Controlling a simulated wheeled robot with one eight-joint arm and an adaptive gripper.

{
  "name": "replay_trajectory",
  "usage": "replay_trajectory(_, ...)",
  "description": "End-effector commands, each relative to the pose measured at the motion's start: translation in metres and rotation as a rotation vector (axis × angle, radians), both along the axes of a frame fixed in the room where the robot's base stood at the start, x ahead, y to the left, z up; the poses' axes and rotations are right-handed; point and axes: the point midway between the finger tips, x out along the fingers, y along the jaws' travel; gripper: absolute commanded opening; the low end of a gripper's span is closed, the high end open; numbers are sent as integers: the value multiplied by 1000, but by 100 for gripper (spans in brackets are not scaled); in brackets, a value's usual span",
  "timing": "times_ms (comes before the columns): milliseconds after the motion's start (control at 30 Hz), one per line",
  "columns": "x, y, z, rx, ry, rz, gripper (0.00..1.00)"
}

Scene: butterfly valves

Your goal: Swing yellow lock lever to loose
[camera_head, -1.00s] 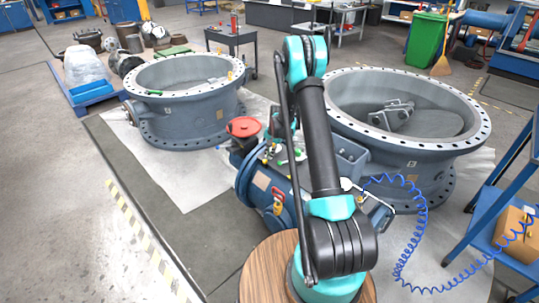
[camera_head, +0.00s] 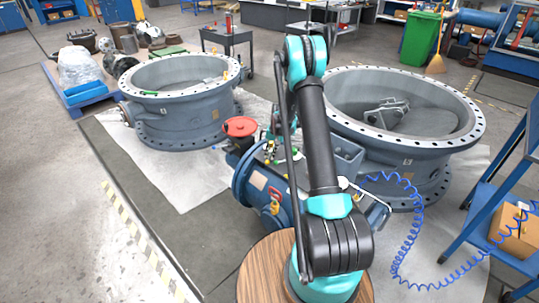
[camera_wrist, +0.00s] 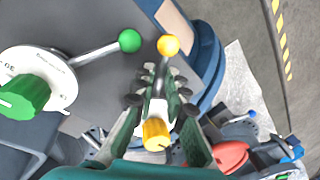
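The yellow lock lever shows in the wrist view as a yellow ball (camera_wrist: 168,45) on a short shaft, with a yellow hub (camera_wrist: 156,134) nearer the camera. My gripper (camera_wrist: 161,72) has its dark green fingers on either side of the shaft, just short of the ball. The fingers look apart; whether they touch the shaft is hidden. In the head view my gripper (camera_head: 274,128) is small and partly hidden beside my arm, above the blue actuator (camera_head: 262,190). The lever is too small to read there.
A green-ball lever (camera_wrist: 130,40) with a green knob (camera_wrist: 25,97) on a white dial is close left of the yellow ball. A red handwheel (camera_head: 240,126) stands beside the actuator. Large flanged valve bodies (camera_head: 185,100) stand behind. A blue coiled hose (camera_head: 422,225) hangs right.

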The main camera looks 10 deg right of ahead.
Motion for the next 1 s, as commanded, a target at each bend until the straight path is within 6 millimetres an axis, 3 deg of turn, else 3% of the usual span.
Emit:
replay_trajectory(100,0,0,0,0,0,-1,30)
replay_trajectory(533,0,-2,10,1,0,-2,30)
replay_trajectory(1000,-6,-18,95,1,0,-2,30)
